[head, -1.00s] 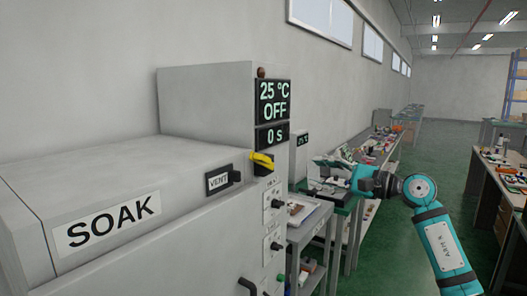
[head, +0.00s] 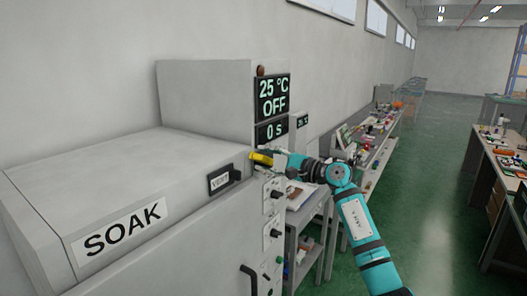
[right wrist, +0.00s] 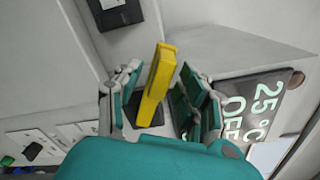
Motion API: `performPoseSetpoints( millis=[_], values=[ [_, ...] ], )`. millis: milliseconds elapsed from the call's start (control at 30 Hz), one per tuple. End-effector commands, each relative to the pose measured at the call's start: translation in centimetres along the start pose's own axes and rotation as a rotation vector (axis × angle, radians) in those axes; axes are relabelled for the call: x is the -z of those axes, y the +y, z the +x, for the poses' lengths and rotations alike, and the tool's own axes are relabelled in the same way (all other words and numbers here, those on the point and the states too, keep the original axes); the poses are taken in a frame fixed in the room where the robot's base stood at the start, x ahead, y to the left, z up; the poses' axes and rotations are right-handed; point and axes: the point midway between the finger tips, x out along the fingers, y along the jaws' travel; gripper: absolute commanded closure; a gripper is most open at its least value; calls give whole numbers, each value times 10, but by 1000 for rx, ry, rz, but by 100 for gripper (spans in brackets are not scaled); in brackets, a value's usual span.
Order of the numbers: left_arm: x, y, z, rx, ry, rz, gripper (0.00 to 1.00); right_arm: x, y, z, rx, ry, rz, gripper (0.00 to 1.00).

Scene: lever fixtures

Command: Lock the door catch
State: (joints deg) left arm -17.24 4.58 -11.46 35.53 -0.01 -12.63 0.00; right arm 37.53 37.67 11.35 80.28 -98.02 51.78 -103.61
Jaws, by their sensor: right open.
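The door catch is a yellow lever (head: 260,158) on the front of the grey SOAK oven (head: 150,165), just below the 0 s display. It points left and slightly up in the head view. My right gripper (head: 276,158) is at the lever's right end. In the right wrist view the yellow lever (right wrist: 157,80) lies between the two open fingers of my right gripper (right wrist: 162,75), with visible gaps on both sides. The lever's base is partly hidden by my gripper in the head view. My left gripper is not in view.
A black VENT slider (head: 235,175) sits left of the lever. Below are black knobs (head: 274,194) and a black door handle (head: 249,280). The display (head: 272,98) reads 25 °C, OFF. A cluttered bench (head: 375,140) runs behind my arm; open green floor lies right.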

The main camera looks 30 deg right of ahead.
Motion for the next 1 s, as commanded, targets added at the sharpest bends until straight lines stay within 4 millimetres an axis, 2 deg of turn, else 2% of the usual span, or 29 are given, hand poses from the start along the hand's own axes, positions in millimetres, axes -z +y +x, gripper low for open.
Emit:
performPoseSetpoints(
  millis=[133, 400, 700, 1000],
  values=[
    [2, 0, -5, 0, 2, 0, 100, -1, 0, 8, 0, 0, 0, 60],
    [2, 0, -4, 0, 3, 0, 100, 0, 1, 9, -1, 0, -1, 60],
    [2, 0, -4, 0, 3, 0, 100, 0, 1, 9, -1, 0, 0, 99],
    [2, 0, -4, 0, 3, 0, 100, 0, 1, 9, -1, 0, 0, 100]
  ],
)
